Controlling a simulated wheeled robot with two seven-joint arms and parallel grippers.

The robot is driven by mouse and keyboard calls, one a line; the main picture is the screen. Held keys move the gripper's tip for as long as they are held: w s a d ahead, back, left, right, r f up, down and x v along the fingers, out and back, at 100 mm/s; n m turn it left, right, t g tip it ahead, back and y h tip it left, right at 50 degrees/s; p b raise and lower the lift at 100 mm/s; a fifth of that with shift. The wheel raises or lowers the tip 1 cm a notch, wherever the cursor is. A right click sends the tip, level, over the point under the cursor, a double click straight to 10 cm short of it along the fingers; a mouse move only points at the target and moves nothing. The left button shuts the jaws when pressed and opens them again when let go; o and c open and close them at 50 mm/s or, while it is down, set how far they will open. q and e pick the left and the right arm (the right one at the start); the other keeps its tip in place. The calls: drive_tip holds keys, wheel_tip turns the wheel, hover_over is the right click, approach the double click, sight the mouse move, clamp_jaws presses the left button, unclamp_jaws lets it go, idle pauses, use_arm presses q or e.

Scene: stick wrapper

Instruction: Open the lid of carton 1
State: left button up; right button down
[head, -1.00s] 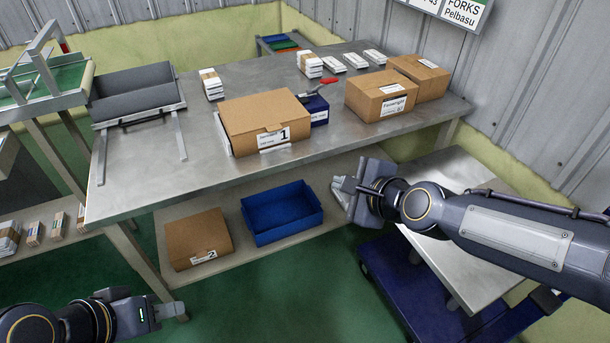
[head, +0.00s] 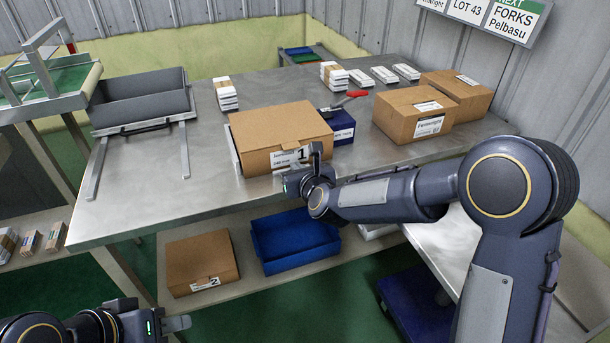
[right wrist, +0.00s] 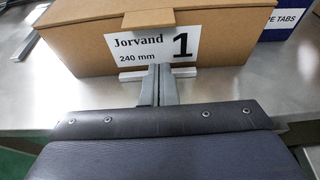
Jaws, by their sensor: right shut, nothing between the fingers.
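Carton 1 (head: 275,132) is a brown cardboard box on the metal table, its lid shut. Its front carries a white label with a "1"; the label reads "Jorvand 240 mm" in the right wrist view (right wrist: 150,45). My right gripper (head: 312,160) is at the carton's front face, by the label. In the right wrist view its fingers (right wrist: 160,72) are together and empty, just under the label; I cannot tell whether they touch the carton. My left gripper (head: 180,323) is low at the bottom left, away from the table; its finger gap is not clear.
A blue box (head: 341,128) stands right beside carton 1, with a red-handled tool (head: 345,100) behind. Two more cartons (head: 412,115) stand at the right. A grey tray (head: 140,100) is at the left. Carton 2 (head: 200,262) and a blue bin (head: 292,240) sit on the lower shelf.

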drive_tip(key=shift+w+a+r+p, duration=0.1)
drive_tip(key=shift+r+p, duration=0.15)
drive_tip(key=shift+r, duration=0.4)
drive_tip(key=shift+w+d+r+p, duration=0.1)
drive_tip(key=shift+r+p, duration=0.15)
drive_tip(key=shift+r, duration=0.35)
drive_tip(key=shift+w+a+r+p, duration=0.1)
drive_tip(key=shift+r+p, duration=0.15)
drive_tip(key=shift+r, duration=0.4)
